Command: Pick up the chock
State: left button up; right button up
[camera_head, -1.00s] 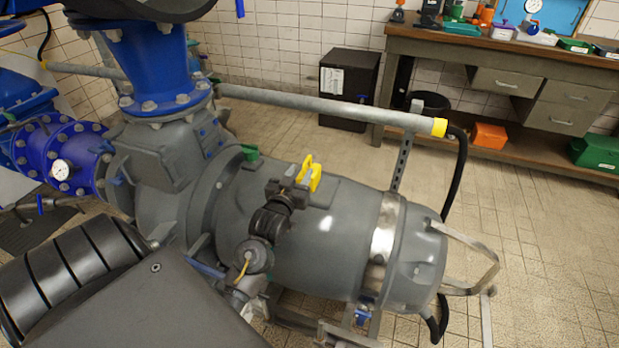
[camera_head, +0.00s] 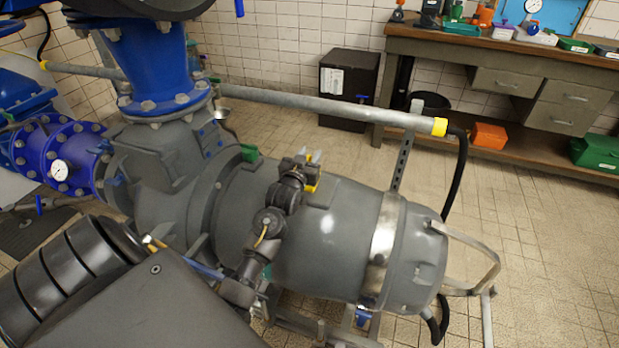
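The yellow piece (camera_head: 312,187), which I take to be the chock, sits on top of the grey motor housing (camera_head: 345,225) in the middle of the view. Most of it is hidden behind my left gripper (camera_head: 309,160). The gripper is over the housing, right at the yellow piece. Its two pale fingertips stand apart with a gap between them. Some yellow shows beside and below the fingers; I cannot tell whether they touch it. My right gripper is out of view.
A grey rail with a yellow end (camera_head: 439,127) runs behind the housing. A blue pipe (camera_head: 155,65) rises at the left, and a green piece (camera_head: 249,153) sits by the housing. A workbench (camera_head: 470,50) stands at the back right. The tiled floor at right is clear.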

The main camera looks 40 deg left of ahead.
pick_arm(q)
grip_shut()
dwell(1.4)
